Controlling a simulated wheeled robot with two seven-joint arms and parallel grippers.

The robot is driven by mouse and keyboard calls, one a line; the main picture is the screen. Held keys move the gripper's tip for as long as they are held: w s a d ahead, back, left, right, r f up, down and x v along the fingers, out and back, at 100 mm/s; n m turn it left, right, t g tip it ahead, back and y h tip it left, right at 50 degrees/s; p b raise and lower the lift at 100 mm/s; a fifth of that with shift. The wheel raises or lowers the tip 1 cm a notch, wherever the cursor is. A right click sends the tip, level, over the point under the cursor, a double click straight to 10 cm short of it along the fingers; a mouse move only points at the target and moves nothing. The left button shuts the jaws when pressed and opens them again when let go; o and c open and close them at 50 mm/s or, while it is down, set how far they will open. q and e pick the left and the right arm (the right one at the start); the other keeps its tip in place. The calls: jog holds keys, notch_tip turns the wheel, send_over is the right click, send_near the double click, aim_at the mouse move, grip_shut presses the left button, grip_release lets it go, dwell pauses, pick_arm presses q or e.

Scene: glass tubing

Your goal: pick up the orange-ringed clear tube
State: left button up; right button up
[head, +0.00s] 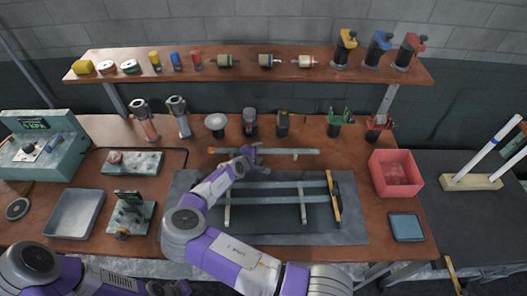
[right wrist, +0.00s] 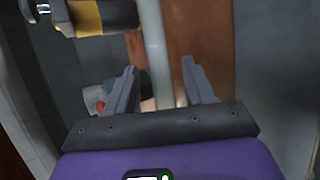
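The orange-ringed clear tube (head: 292,152) lies crosswise at the back of the table, just behind the dark mat, with its orange ring at the left end. My right gripper (head: 252,153) is at the left half of this tube. In the right wrist view my right gripper (right wrist: 160,88) is open, and a clear pale tube (right wrist: 154,45) runs between its two fingers with gaps at the sides. The orange ring does not show there. My left gripper (head: 172,289) is partly visible at the bottom edge, too small and cropped to read.
Other tubing (head: 282,199) rests on supports on the dark mat (head: 345,228), by an orange-handled tool (head: 335,203). Several upright tools, including a black one (head: 283,124), stand behind the tube. A red bin (head: 396,173) is at the right. A shelf (head: 270,77) spans the back.

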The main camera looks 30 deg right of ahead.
grip_shut()
jog(key=shift+r, duration=0.1)
